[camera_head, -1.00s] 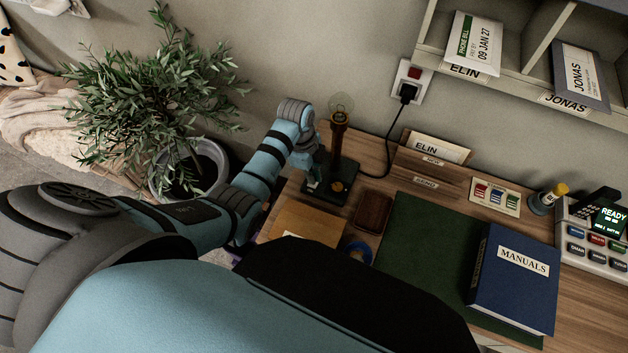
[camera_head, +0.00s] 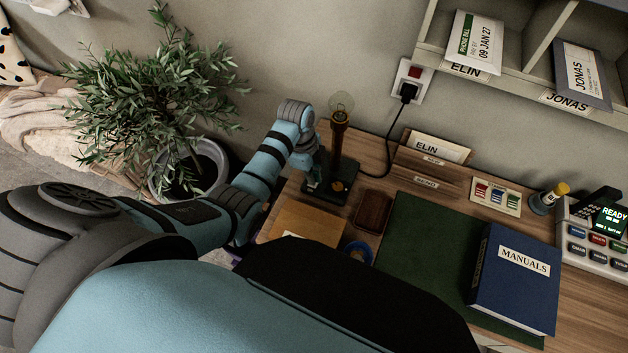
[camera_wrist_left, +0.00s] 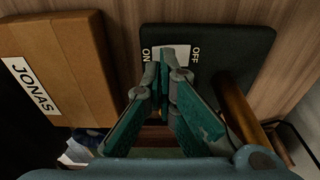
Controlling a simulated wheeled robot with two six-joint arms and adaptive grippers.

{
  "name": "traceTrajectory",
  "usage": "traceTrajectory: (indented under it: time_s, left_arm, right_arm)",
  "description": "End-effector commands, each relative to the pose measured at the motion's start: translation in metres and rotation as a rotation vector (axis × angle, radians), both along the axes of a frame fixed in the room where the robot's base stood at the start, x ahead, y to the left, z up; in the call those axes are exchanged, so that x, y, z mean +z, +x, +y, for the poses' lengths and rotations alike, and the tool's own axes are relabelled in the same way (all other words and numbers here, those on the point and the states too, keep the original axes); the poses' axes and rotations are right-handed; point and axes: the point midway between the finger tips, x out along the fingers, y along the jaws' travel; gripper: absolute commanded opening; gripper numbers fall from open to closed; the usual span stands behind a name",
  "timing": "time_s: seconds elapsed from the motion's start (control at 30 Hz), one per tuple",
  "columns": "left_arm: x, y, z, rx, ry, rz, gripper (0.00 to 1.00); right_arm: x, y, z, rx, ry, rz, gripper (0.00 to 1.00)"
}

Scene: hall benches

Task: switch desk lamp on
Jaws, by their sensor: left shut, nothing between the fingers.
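The desk lamp has a black base (camera_head: 340,190), a brass stem (camera_head: 337,140) and a clear round bulb (camera_head: 341,102) that looks unlit. It stands upright at the back left of the desk. In the left wrist view its base (camera_wrist_left: 232,50) carries a white plate (camera_wrist_left: 180,53) lettered ON at left and OFF at right. My left gripper (camera_wrist_left: 168,68) is shut and empty, its tips over this plate between the two words. The tips hide the switch, and I cannot tell whether they touch it. In the head view the gripper (camera_head: 314,184) is beside the stem. My right gripper is out of view.
A cardboard box marked JONAS (camera_wrist_left: 75,70) lies left of the base. A brown tray (camera_head: 373,212) is to its right. A black cord runs to a plug (camera_head: 408,92) in the wall socket. A plant (camera_head: 150,95) stands left of the desk.

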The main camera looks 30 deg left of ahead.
Motion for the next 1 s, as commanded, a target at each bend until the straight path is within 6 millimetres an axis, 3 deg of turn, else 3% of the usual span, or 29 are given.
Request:
traceTrajectory:
  time_s: [1.0]
  left_arm:
    - [-0.016,0.000,0.000,0.000,0.000,-0.001,0.00]
  right_arm:
    - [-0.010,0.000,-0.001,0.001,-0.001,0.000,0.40]
